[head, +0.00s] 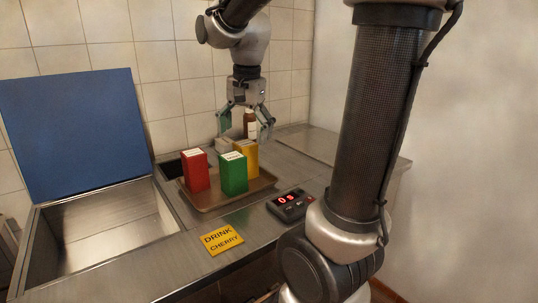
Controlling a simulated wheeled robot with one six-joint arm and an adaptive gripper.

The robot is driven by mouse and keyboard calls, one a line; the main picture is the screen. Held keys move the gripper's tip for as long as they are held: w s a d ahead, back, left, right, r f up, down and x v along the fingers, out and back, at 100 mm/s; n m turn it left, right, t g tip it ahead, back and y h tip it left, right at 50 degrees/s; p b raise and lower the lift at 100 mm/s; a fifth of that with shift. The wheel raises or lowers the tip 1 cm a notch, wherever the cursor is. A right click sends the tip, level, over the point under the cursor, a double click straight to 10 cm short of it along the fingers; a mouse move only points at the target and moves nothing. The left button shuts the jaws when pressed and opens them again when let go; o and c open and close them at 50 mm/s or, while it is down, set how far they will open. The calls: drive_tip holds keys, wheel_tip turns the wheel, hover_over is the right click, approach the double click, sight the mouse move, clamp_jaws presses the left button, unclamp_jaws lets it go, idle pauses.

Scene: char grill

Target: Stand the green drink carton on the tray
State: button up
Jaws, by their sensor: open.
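The green drink carton (234,173) stands upright on the brown tray (212,205), at its front middle. A red carton (195,171) stands on the tray to its left. A yellow carton (247,157) stands behind and to the right of the green one. My gripper (246,128) is open and empty, pointing down above and behind the cartons. It is apart from the green carton. A brown bottle with a pale label (250,125) shows between its fingers, and I cannot tell its distance from them.
An open steel bin (105,230) with a raised blue lid (75,135) is at the left. A yellow sign reading "DRINK CHERRY" (222,239) and a black device with red digits (290,205) lie in front of the tray. The counter at the back right is clear.

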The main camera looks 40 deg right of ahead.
drive_tip(key=s+f+n+t, duration=0.2)
drive_tip(key=s+n+t, duration=0.1)
drive_tip(key=s+n, duration=0.9)
drive_tip(key=s, duration=0.3)
drive_tip(key=shift+s, duration=0.1)
